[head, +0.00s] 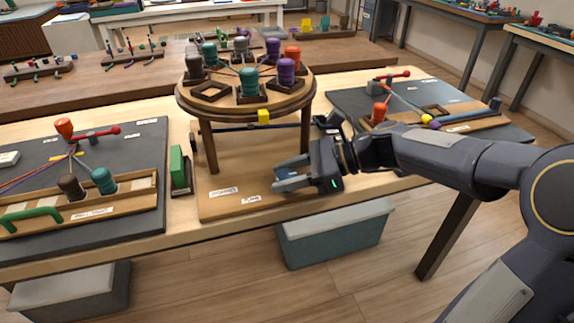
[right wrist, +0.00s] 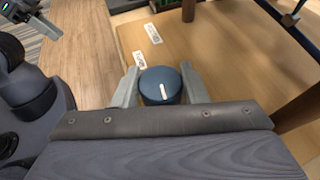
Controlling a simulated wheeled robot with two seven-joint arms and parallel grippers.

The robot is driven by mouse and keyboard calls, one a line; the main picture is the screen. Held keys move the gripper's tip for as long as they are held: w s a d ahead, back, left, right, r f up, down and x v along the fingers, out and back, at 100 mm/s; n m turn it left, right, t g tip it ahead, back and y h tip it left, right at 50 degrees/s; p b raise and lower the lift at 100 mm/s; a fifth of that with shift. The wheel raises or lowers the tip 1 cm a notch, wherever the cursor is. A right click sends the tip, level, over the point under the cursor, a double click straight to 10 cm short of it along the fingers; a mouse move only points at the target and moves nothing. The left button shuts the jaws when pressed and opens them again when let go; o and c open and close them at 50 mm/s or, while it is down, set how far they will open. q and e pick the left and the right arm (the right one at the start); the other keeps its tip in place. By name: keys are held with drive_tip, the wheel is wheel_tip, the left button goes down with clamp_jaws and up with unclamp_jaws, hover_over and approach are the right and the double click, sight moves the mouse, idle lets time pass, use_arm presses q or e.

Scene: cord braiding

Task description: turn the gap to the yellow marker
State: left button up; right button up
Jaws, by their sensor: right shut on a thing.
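The round wooden braiding disc (head: 232,102) stands on legs at the table's middle, with several coloured bobbins around its top. The gap, an empty square seat (head: 210,90), is at its front left. The yellow marker (head: 264,116) is at the disc's front edge, to the right of the gap. My right gripper (head: 278,175) is below the disc, shut on a blue knob (right wrist: 160,84) with a white line; the knob is between its fingers in the right wrist view. My left gripper (right wrist: 42,18) shows small at that view's top left; its opening is unclear.
Side boards with bobbins lie at left (head: 130,222) and right (head: 465,108). A green block (head: 177,168) stands left of the stand. A dark crossbar (head: 240,127) runs under the disc. A lidded bin (head: 335,235) is below the table's front edge.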

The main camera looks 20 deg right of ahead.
drive_tip(key=n+g+p, duration=0.2)
drive_tip(key=g+p, duration=0.1)
drive_tip(key=n+g+p, duration=0.2)
drive_tip(key=g+p, duration=0.1)
drive_tip(key=p, duration=0.1)
drive_tip(key=shift+r+n, duration=0.2)
drive_tip(key=shift+n, duration=0.2)
drive_tip(key=shift+f+n+g+p, duration=0.1)
drive_tip(key=shift+n+g+p, duration=0.65)
drive_tip(key=shift+p, duration=0.2)
drive_tip(key=shift+f+n+g+p, duration=0.1)
drive_tip(key=shift+n+g+p, duration=0.15)
drive_tip(key=shift+p, duration=0.05)
drive_tip(key=shift+f, duration=0.1)
drive_tip(key=o, duration=1)
drive_tip(key=shift+p+v, duration=0.5)
drive_tip(key=shift+v, duration=3.4)
